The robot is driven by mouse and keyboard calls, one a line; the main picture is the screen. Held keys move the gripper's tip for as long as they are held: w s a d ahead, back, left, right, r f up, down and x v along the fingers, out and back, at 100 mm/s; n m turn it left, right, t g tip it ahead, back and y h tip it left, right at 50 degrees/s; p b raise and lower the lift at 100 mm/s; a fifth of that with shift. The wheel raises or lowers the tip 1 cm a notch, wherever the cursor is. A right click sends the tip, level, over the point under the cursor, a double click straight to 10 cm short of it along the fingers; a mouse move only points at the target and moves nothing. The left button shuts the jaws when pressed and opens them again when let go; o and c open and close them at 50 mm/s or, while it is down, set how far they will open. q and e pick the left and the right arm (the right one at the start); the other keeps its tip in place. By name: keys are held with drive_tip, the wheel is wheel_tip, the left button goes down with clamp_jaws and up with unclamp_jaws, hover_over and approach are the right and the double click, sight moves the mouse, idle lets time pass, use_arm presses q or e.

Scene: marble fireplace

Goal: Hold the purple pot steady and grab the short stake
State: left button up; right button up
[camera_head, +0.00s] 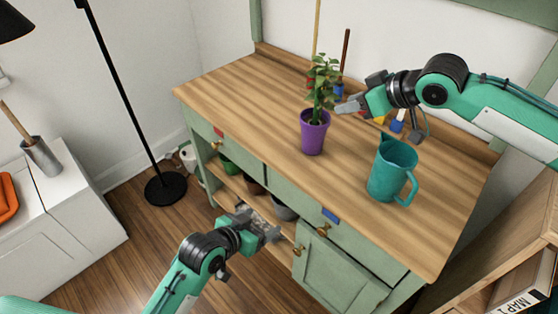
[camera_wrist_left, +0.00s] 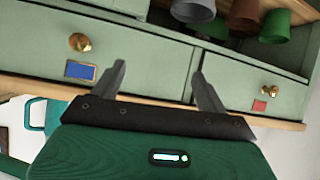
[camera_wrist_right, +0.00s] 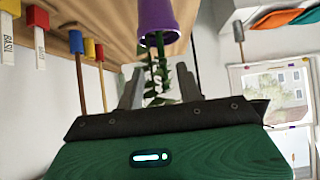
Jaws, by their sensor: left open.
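The purple pot (camera_head: 313,137) stands upright on the wooden worktop with a leafy plant (camera_head: 322,80) in it. It appears upside down at the top of the right wrist view (camera_wrist_right: 158,20). The short dark brown stake (camera_head: 346,50) stands upright in a blue holder behind the pot. A taller tan stake (camera_head: 317,28) stands to its left. My right gripper (camera_head: 342,107) is open beside the plant, just above the pot rim; leaves show between its fingers in the right wrist view. My left gripper (camera_head: 271,228) is open and empty in front of the bench drawers.
A teal pitcher (camera_head: 391,168) stands to the right of the pot. Plant labels (camera_head: 397,122) stand near the back, partly behind my right arm. Small pots (camera_head: 284,207) sit on the shelf below. The worktop left of the pot is clear. A black floor lamp (camera_head: 130,100) stands left.

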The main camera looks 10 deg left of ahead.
sight(313, 137)
use_arm(q)
drive_tip(key=w+d+r+m+t+h, duration=0.1)
drive_tip(key=w+d+r+t+h, duration=0.1)
drive_tip(key=w+r, duration=0.35)
drive_tip(key=w+d+r+m+t+h, duration=0.1)
drive_tip(key=w+d+r+t+h, duration=0.15)
drive_tip(key=w+r, duration=0.35)
drive_tip(key=x, duration=1.2)
drive_tip(key=shift+s+d+r, duration=0.15)
drive_tip(key=shift+r, duration=0.15)
drive_tip(key=c, duration=1.1)
